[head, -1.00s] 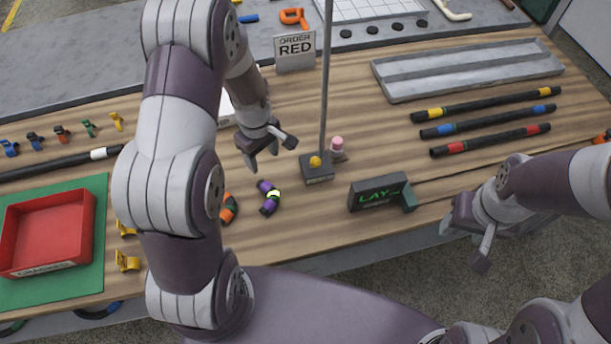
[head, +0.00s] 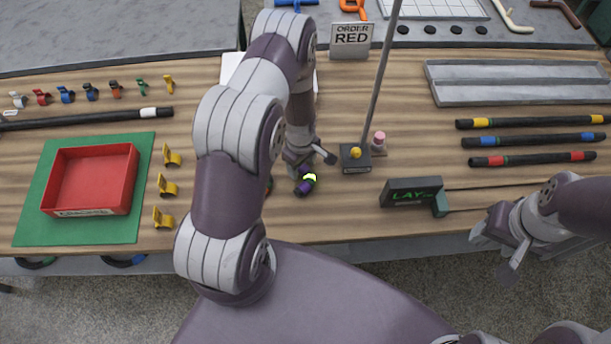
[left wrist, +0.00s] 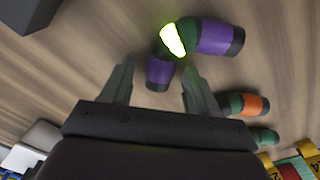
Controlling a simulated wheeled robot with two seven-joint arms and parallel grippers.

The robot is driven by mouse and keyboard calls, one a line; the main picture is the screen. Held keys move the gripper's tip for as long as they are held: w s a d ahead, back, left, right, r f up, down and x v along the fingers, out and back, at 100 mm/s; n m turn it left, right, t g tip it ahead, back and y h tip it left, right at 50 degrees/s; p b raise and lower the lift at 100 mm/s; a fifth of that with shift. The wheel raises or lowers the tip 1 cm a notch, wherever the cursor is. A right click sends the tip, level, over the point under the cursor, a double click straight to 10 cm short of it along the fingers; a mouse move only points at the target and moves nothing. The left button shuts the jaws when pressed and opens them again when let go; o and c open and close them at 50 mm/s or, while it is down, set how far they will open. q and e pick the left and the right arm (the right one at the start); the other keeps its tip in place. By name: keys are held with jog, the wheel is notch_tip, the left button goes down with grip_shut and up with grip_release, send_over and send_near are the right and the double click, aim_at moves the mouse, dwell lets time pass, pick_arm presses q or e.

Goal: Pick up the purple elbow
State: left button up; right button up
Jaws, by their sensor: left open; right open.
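The purple elbow (head: 305,186) lies on the wooden table, a bent dark green piece with purple bands, black ends and a bright yellow-white patch at its bend. It also shows in the left wrist view (left wrist: 217,37), just beyond my fingertips. My left gripper (head: 312,163) is open and empty, low over the table at the elbow; in the left wrist view its two fingers (left wrist: 157,75) point at the elbow's nearer arm, with no clear contact. My right gripper (head: 494,252) is open and empty off the table's front edge at the right.
An orange-banded elbow (left wrist: 252,105) lies close to my left gripper's right finger in the left wrist view. A small base (head: 355,164) with a yellow button and a tall pole stands right of it. A LAY device (head: 410,191) and a red tray (head: 88,180) are further off.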

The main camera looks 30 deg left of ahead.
pick_arm(q)
grip_shut()
